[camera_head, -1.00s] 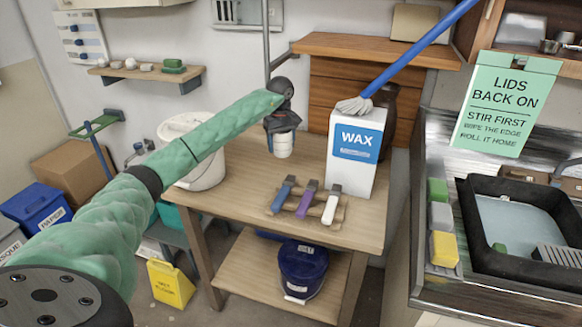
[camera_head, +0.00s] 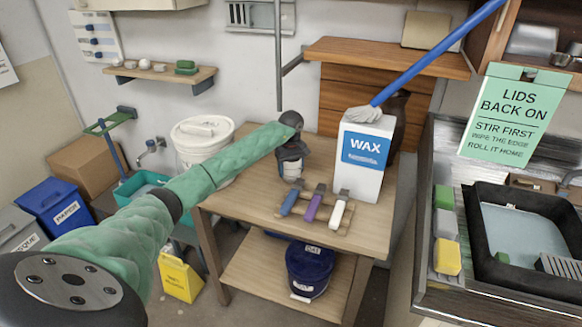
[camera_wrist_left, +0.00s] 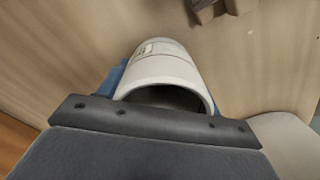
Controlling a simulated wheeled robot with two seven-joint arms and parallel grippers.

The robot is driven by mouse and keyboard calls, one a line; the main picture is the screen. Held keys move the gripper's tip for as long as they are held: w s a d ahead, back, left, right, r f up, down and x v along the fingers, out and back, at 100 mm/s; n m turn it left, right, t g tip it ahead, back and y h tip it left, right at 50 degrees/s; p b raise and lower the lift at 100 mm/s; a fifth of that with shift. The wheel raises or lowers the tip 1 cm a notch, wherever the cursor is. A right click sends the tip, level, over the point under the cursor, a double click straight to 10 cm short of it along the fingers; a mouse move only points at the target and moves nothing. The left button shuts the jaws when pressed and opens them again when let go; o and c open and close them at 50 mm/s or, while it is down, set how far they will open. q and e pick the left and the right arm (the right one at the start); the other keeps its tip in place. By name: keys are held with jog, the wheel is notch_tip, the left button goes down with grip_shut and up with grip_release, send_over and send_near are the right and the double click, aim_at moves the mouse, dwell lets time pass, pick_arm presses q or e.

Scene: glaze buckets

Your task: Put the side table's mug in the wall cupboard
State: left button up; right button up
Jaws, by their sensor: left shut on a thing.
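The mug (camera_head: 291,169) is white and held by my left gripper (camera_head: 291,160) above or on the side table (camera_head: 255,200). In the left wrist view the mug's open rim (camera_wrist_left: 165,88) faces the camera. The fingers, partly seen as blue edges beside it, are shut on it. I cannot tell whether the mug touches the tabletop. A wooden cupboard (camera_head: 494,38) is at the upper right edge, with metal bowls inside; only part of it shows. My right gripper is out of view.
The WAX box (camera_head: 364,155), a blue-handled mop (camera_head: 430,55) and a rack of three coloured handles (camera_head: 314,209) stand right of the mug. A white lidded bucket (camera_head: 202,145) is to the left. A green sign (camera_head: 514,112) stands before the cupboard, above the sink counter (camera_head: 440,290).

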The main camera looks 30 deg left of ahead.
pick_arm(q)
jog(key=shift+f, duration=0.1)
dwell(0.3)
jog(key=o, duration=1.2)
